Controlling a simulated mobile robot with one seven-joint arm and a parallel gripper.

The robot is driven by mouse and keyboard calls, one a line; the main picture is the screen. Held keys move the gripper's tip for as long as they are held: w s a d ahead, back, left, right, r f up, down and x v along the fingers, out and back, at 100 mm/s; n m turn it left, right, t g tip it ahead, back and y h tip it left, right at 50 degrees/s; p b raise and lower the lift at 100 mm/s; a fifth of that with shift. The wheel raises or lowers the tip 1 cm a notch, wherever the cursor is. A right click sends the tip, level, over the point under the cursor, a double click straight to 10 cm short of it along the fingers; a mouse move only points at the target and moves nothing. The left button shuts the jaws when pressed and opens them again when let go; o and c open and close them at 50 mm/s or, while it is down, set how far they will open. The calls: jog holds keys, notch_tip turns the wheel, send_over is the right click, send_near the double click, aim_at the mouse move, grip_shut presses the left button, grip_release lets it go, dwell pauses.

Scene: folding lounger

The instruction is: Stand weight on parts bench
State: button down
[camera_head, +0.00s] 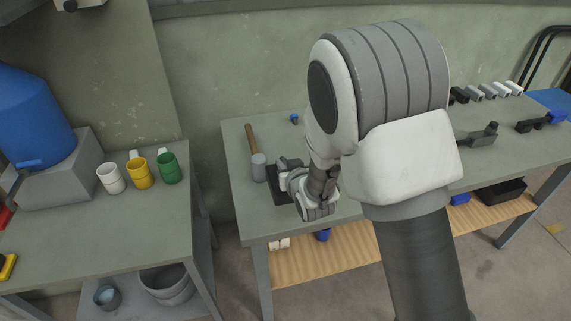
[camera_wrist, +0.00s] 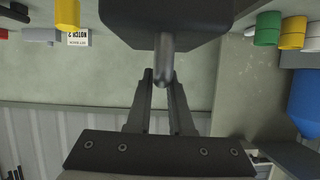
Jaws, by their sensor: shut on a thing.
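In the wrist view the weight is a dark block (camera_wrist: 168,18) with a grey stem handle (camera_wrist: 164,62). My gripper (camera_wrist: 162,82) is shut on that handle, with a finger on each side. In the head view my gripper (camera_head: 292,181) is at the left part of the grey-topped bench (camera_head: 243,214), partly hidden by my arm. A dark shape, probably the weight (camera_head: 278,187), shows beside it, just right of the mallet. I cannot tell whether its underside touches the bench top. The weight's far side is hidden.
A mallet (camera_head: 258,165) lies close to the left of my gripper. A small blue part (camera_head: 294,119) is behind. The left bench (camera_head: 110,237) holds white, yellow and green mugs (camera_head: 168,168) and a blue tank (camera_head: 35,118). A dark vise-like tool (camera_head: 478,137) and several small blocks are at right.

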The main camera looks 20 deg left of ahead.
jog(key=shift+b, duration=0.3)
notch_tip(320, 180, down, 6)
jog(key=b, duration=0.7)
jog(key=shift+f+b, duration=0.5)
jog(key=shift+b, duration=0.25)
dwell(0.5)
jog(key=c, duration=0.7)
grip_release()
jog(key=shift+c, duration=0.2)
jog(key=shift+s+f, duration=0.1)
jog(key=shift+f, duration=0.1)
jog(key=shift+v, duration=3)
jog(key=shift+r, duration=0.2)
